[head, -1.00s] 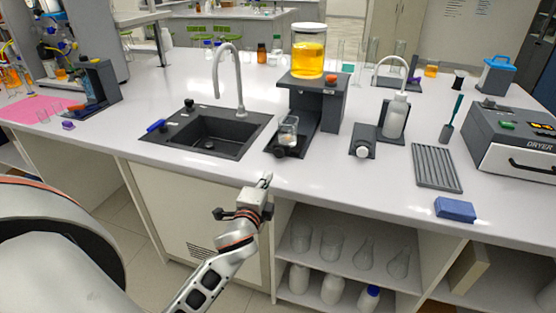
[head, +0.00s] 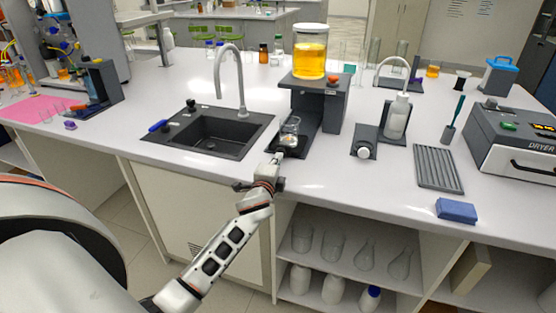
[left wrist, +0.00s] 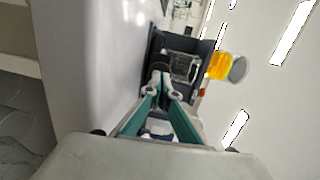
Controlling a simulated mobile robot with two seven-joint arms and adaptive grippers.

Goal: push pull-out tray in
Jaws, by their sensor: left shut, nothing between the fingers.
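The pull-out tray (head: 297,150) is a dark low slide at the front of the membrane rig (head: 325,100), with a small clear beaker (head: 290,128) on it. In the left wrist view the beaker (left wrist: 181,66) stands just beyond the fingertips. My left gripper (head: 277,158) is shut and empty at the front end of the tray. In the left wrist view its fingertips (left wrist: 161,88) meet by the tray's dark front knob; whether they touch it I cannot tell. My right gripper is not in view.
The rig carries a jar of yellow liquid (head: 310,58) on top. A sink (head: 210,134) with a tall tap lies to the left. A wash bottle (head: 397,118) and a dark stand (head: 364,147) are to the right.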

